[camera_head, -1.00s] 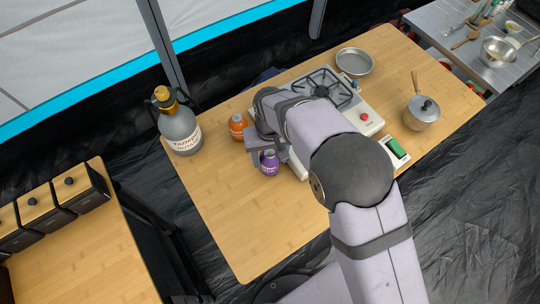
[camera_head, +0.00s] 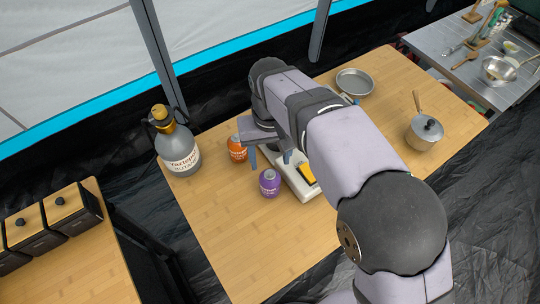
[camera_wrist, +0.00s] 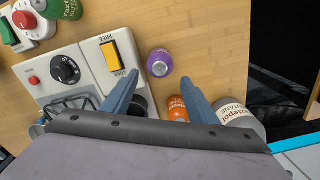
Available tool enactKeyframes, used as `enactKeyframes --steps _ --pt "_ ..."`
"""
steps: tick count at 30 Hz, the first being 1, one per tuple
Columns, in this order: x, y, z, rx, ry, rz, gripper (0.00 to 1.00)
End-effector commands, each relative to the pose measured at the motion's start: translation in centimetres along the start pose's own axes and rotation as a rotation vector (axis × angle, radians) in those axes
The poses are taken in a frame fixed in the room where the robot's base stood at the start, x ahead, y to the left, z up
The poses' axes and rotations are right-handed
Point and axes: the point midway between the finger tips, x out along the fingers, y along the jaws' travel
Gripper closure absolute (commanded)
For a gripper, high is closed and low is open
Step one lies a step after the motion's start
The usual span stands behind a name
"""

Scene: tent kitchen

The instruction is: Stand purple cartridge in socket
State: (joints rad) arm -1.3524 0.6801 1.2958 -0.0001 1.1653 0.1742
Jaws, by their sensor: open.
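The purple cartridge (camera_head: 270,183) stands upright on the wooden table, beside the left edge of the white stove unit. In the wrist view the purple cartridge (camera_wrist: 159,62) shows from above, just beyond the fingertips. My gripper (camera_head: 269,157) is open and empty, behind the cartridge in the head view. In the wrist view its two blue fingers (camera_wrist: 158,79) are spread apart, with no contact with the cartridge visible. A dark round opening (camera_wrist: 140,105) in the stove's edge, partly hidden by a finger, may be the socket; I cannot tell for certain.
An orange cartridge (camera_head: 237,149) and a grey butane bottle (camera_head: 178,150) stand to the left. The stove (camera_wrist: 82,70) has a yellow switch (camera_wrist: 111,52) and black knob. The table's front left is clear.

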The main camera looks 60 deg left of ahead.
Motion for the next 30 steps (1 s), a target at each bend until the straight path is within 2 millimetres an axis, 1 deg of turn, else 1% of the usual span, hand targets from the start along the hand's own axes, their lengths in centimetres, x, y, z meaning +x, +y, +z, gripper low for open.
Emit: enactKeyframes --steps 4,11,14,16,17,20,21,23,24,26,27,29,30 --pt "-0.9 0.0 0.0 0.000 0.001 0.000 0.46" --pt "-1.1 0.1 0.0 0.001 -0.001 0.000 0.46" --pt "-1.1 0.8 0.1 0.014 0.000 0.000 0.46" --pt "-1.2 2.3 0.3 0.039 0.001 0.000 0.46" --pt "-1.3 3.2 0.5 0.055 0.001 0.000 0.46" --pt "-1.4 7.4 1.6 0.129 0.000 0.001 0.46" --pt "-1.5 9.6 2.4 0.168 0.000 0.001 0.46" --pt "-1.5 13.2 3.9 0.236 -0.001 0.001 0.46" --pt "-1.5 15.6 5.3 0.286 0.000 0.001 0.46" --pt "-1.5 19.2 7.8 0.365 0.000 0.001 0.46" --pt "-1.4 21.4 9.7 0.418 -0.001 0.001 0.46" --pt "-1.3 24.4 12.8 0.500 0.001 0.001 0.46" --pt "-1.1 26.1 15.0 0.555 0.001 0.001 0.46"
